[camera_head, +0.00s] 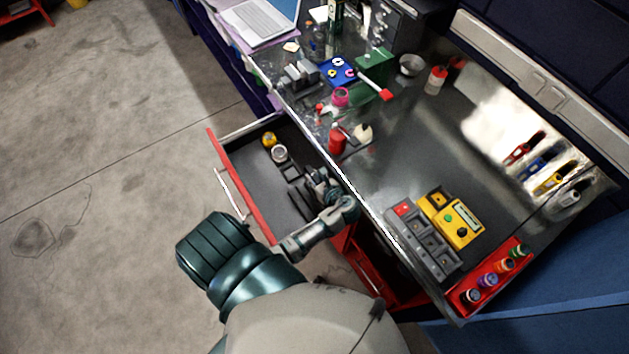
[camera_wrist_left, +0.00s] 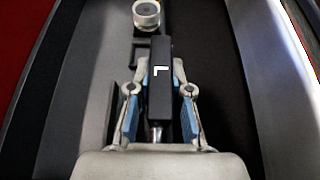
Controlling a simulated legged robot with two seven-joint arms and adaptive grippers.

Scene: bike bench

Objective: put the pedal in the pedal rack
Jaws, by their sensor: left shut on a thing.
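The pedal (camera_wrist_left: 159,75) is a black block with a white L-shaped mark and a metal spindle at its near end. My left gripper (camera_wrist_left: 159,105) is shut on it, with blue finger pads on both sides. In the head view my left gripper (camera_head: 318,183) is inside the open drawer, and the pedal is hard to make out there. Dark bar-like pieces (camera_head: 291,172) lie on the drawer floor beside the gripper. I cannot tell whether they are the pedal rack. My right gripper is not in view.
The open drawer (camera_head: 216,150) has a red front and also holds a yellow item (camera_head: 269,139) and a silver round part (camera_head: 279,154). On the bench are a grey compartment tray (camera_head: 436,256), a yellow device (camera_head: 462,232) and a red bottle (camera_head: 337,141). The bench middle is clear.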

